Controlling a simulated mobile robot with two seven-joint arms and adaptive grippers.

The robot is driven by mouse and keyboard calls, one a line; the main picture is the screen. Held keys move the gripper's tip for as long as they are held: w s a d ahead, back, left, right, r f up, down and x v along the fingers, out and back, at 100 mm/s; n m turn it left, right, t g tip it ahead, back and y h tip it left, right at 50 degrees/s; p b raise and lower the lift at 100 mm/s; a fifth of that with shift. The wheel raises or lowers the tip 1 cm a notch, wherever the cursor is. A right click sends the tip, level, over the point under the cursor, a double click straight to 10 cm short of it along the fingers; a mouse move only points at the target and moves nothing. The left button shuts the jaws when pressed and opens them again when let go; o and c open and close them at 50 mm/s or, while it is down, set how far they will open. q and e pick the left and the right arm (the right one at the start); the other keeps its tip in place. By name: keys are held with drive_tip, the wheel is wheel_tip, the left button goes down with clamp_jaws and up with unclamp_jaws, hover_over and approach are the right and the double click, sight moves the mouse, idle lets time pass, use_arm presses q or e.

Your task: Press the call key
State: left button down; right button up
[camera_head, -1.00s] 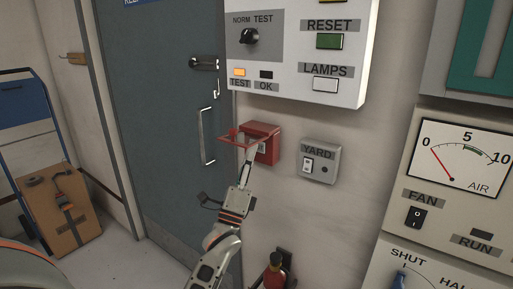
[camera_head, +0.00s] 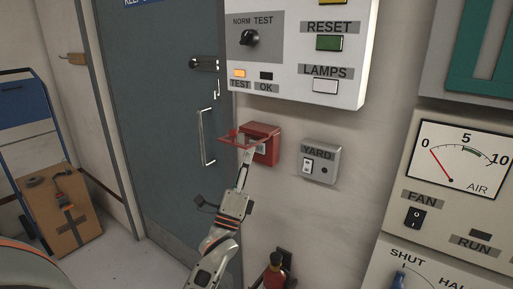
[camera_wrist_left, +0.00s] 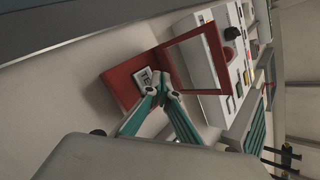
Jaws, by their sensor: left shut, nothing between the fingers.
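A red wall box (camera_head: 265,144) sits below the test panel, with its red frame-like cover (camera_head: 232,138) swung out to the left. In the left wrist view the box (camera_wrist_left: 121,88) holds a pale labelled plate (camera_wrist_left: 146,79), partly hidden by my fingers; only the start of its lettering shows. No label naming a call key is readable. My left gripper (camera_head: 249,151) is shut and empty, its tips in front of the box. In the wrist view its closed fingertips (camera_wrist_left: 166,92) are beside the plate, near the open cover (camera_wrist_left: 198,60); I cannot tell whether they touch. My right gripper is not in view.
A grey YARD switch box (camera_head: 320,161) is to the right of the red box. The test panel (camera_head: 295,60) juts out above. A grey door with a handle (camera_head: 206,137) is to the left. A red extinguisher-like bottle (camera_head: 274,274) is below.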

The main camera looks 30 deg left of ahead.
use_arm(q)
drive_tip(key=s+p, duration=0.1)
drive_tip(key=s, duration=0.4)
drive_tip(key=shift+a, duration=0.2)
idle(1.0)
